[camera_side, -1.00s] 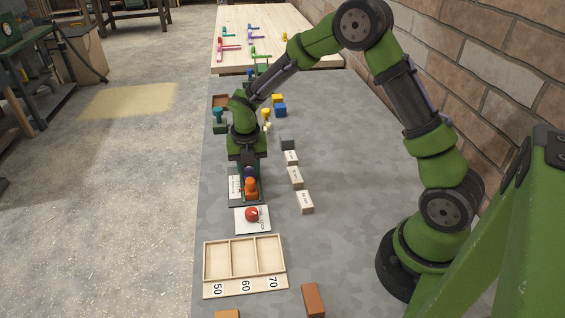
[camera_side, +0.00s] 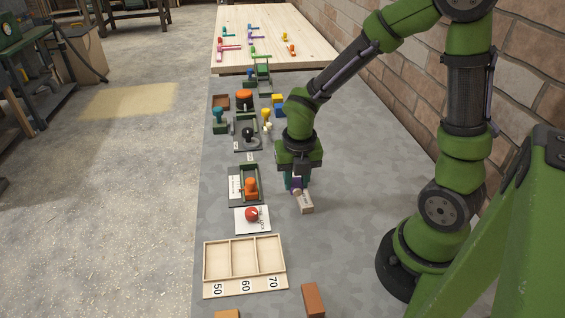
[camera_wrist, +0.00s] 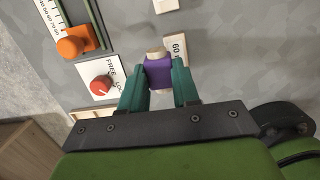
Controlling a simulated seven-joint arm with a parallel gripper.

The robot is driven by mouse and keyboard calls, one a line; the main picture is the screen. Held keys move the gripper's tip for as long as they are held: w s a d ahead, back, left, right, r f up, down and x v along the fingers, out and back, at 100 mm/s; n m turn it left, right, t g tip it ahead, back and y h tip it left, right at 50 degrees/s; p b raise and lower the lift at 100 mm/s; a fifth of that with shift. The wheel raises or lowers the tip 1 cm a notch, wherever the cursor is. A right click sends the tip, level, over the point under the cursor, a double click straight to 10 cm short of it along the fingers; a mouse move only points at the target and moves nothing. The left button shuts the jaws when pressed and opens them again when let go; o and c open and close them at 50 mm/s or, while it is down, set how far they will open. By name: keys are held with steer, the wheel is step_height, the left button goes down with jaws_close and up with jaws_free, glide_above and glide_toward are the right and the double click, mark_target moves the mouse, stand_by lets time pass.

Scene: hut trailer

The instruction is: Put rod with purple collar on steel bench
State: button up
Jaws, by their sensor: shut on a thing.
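The rod with the purple collar (camera_wrist: 158,72) is between the green fingers of my gripper (camera_wrist: 157,88) in the wrist view. Its pale end shows beyond the collar. My gripper (camera_side: 297,186) is shut on it, and in the side view a bit of the purple collar (camera_side: 300,184) shows below the green wrist. The gripper is over the grey steel bench (camera_side: 345,235), right of the fixture with the orange knob. I cannot tell whether the rod touches the bench. A tag block marked 60 (camera_wrist: 176,48) lies close to the rod in the wrist view.
The orange-knob fixture (camera_side: 236,190) and a red dial on a white plate (camera_side: 252,214) are to the left. A wooden three-slot tray (camera_side: 217,260) marked 50, 60, 70 is nearer. A brown block (camera_side: 313,300) lies at the front. The bench right of the gripper is clear.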

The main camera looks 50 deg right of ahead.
steer(key=shift+s+a+r, duration=0.1)
steer(key=shift+s+a, duration=0.2)
steer(key=s+a+r, duration=0.1)
steer(key=a, duration=0.3)
steer(key=r+m+g, duration=0.1)
steer(key=m, duration=0.8)
glide_above(300, 237)
steer(key=shift+a+f, duration=0.15)
steer(key=shift+f, duration=1.7)
steer(key=shift+a+f, duration=0.1)
steer(key=shift+f, duration=1.75)
steer(key=shift+f, duration=0.15)
steer(key=o, duration=1)
